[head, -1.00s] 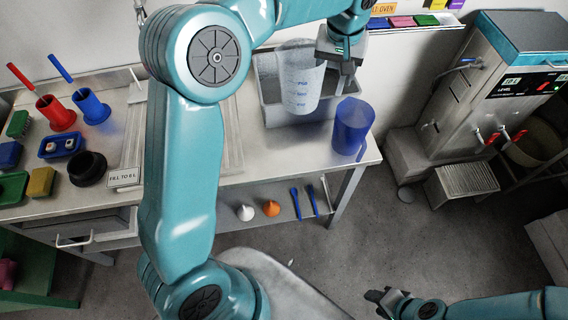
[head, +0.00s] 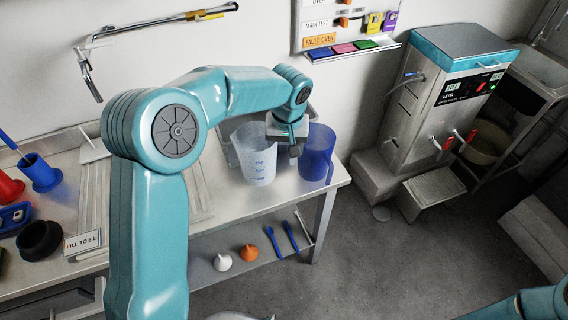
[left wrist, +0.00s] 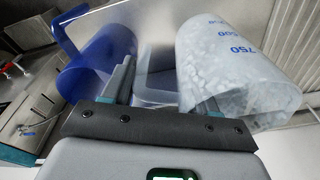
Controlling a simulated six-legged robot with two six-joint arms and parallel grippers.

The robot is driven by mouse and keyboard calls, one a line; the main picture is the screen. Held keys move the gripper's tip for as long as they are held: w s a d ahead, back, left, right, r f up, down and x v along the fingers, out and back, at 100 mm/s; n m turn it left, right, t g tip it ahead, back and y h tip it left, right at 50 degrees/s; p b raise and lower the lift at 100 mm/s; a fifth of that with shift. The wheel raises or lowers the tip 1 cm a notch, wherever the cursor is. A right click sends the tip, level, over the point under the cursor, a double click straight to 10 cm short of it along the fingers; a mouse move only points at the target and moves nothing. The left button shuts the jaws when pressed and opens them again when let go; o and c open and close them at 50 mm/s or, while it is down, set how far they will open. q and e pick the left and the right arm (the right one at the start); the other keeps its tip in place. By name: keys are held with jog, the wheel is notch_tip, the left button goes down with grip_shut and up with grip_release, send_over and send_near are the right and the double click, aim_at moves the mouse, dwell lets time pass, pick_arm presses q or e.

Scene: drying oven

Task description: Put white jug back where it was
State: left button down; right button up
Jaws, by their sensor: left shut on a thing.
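The white jug (head: 255,158) is translucent with blue volume marks. In the left wrist view the speckled white jug (left wrist: 235,65) lies right of the gripper (left wrist: 160,92). My right gripper is out of view.
A blue jug (head: 317,155) stands close right of my left gripper; it also shows in the left wrist view (left wrist: 98,60). The sink (head: 226,150) is behind the white jug. The bench (head: 335,180) ends just right. A steel machine (head: 440,110) stands further right.

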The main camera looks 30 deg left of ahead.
pick_arm(q)
jog(key=shift+f, duration=0.65)
jog(key=f, duration=0.4)
jog(key=shift+s+d+f, duration=0.1)
jog(key=shift+s+f, duration=0.2)
jog(key=shift+f, duration=0.1)
jog(key=shift+c, duration=1.5)
grip_release()
jog(key=shift+w, duration=0.2)
notch_tip(320, 180, up, 12)
jog(key=s+d, duration=0.1)
jog(key=shift+s, duration=0.35)
jog(key=shift+w, duration=0.1)
